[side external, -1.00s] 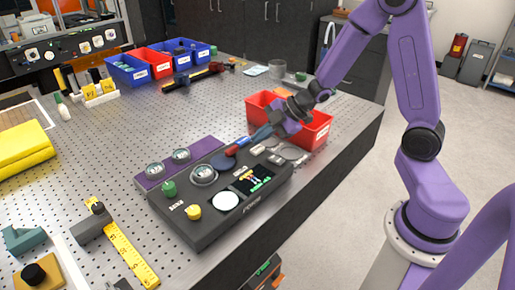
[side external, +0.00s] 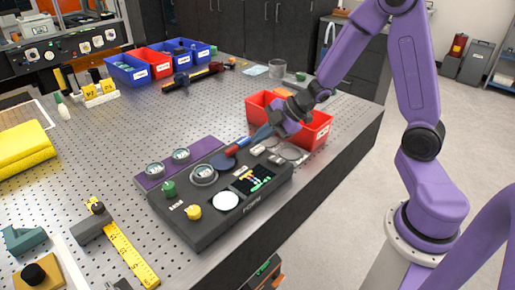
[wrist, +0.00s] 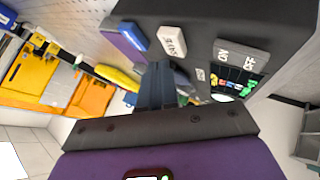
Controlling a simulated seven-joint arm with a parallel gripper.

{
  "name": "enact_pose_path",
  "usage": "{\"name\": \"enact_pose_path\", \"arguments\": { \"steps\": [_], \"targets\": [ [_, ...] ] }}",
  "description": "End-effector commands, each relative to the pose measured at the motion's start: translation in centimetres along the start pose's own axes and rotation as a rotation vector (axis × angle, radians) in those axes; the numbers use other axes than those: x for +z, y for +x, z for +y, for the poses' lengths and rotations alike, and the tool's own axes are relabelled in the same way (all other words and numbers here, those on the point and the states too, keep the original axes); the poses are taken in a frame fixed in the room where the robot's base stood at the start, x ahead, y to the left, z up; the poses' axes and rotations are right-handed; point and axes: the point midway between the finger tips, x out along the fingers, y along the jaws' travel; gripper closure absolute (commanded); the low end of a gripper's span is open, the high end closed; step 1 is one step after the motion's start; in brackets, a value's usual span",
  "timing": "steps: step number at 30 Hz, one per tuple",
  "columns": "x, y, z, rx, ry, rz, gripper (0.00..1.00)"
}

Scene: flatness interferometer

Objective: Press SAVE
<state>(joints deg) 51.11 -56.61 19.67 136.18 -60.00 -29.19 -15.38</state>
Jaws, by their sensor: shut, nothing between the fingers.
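The dark console (side external: 215,232) stands on the perforated bench. A pale key (side external: 257,150) sits near its far end. In the wrist view this white key (wrist: 172,40) carries upside-down lettering that appears to read SAVE. A blue key (wrist: 132,37) lies beside it. My gripper (side external: 258,136) is shut and empty, with its dark fingers pointing down near the far end of the console. In the wrist view the closed fingertips (wrist: 160,68) appear just beside the white key; I cannot tell whether they touch it.
A grey ON/OFF switch (wrist: 243,56) and a lit screen (side external: 254,180) are on the console. It also bears a green knob (side external: 169,189), a yellow knob (side external: 193,212) and a round white disc (side external: 225,201). A red bin (side external: 317,131) stands close behind my gripper.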

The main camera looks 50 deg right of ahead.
Motion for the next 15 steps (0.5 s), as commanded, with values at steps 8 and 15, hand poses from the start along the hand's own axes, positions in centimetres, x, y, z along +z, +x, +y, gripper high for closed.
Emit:
{"name": "enact_pose_path", "arguments": {
  "steps": [8, 15],
  "targets": [
    [0.21, 0.26, -0.2, -0.001, 0.001, -0.001, 1.0],
    [0.44, 0.62, -0.43, 0.0, 0.001, 0.0, 1.0]
  ]
}}
